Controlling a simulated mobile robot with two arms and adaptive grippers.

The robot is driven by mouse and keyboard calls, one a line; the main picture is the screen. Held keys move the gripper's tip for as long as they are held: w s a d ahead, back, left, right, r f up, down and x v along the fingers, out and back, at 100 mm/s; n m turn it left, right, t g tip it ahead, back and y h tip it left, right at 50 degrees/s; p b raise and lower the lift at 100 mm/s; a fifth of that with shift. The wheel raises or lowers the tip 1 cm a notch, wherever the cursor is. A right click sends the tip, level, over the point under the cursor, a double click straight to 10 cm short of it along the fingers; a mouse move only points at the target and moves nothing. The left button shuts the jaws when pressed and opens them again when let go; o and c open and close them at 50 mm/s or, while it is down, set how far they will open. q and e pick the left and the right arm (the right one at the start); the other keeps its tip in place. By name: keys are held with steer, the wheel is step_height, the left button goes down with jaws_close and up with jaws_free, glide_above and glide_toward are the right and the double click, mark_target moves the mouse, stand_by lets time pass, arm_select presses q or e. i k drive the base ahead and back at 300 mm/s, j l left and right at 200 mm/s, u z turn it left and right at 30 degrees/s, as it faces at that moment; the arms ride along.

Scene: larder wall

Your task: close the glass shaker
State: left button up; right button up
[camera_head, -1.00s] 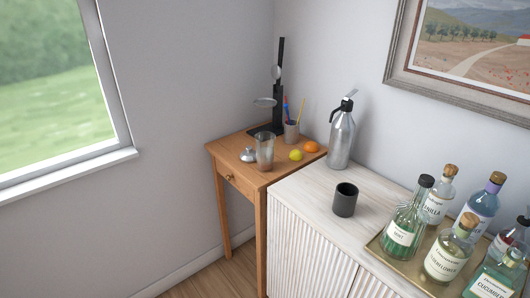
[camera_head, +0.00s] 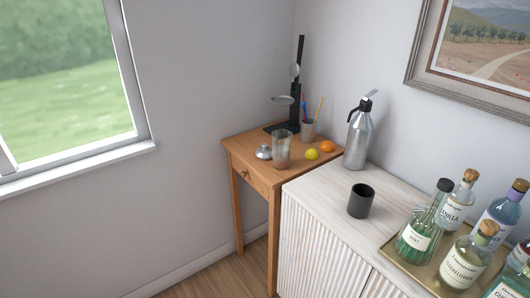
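The glass shaker (camera_head: 282,150) stands upright on the small wooden table in the corner. It looks like a clear tumbler with an open top. A silver domed cap (camera_head: 264,152), which looks like its lid, sits on the table just left of the glass, apart from it. Neither of my grippers is in view.
The wooden table (camera_head: 240,141) also bears a black stand (camera_head: 295,110), a cup of pens (camera_head: 308,131), a lemon (camera_head: 312,154) and an orange (camera_head: 327,146). The white cabinet (camera_head: 320,205) beside it holds a siphon (camera_head: 358,137), a dark cup (camera_head: 361,201) and a tray of bottles (camera_head: 398,262).

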mark_target(281, 151)
steer(key=i+j+z, duration=0.95)
steer(key=i, duration=0.05)
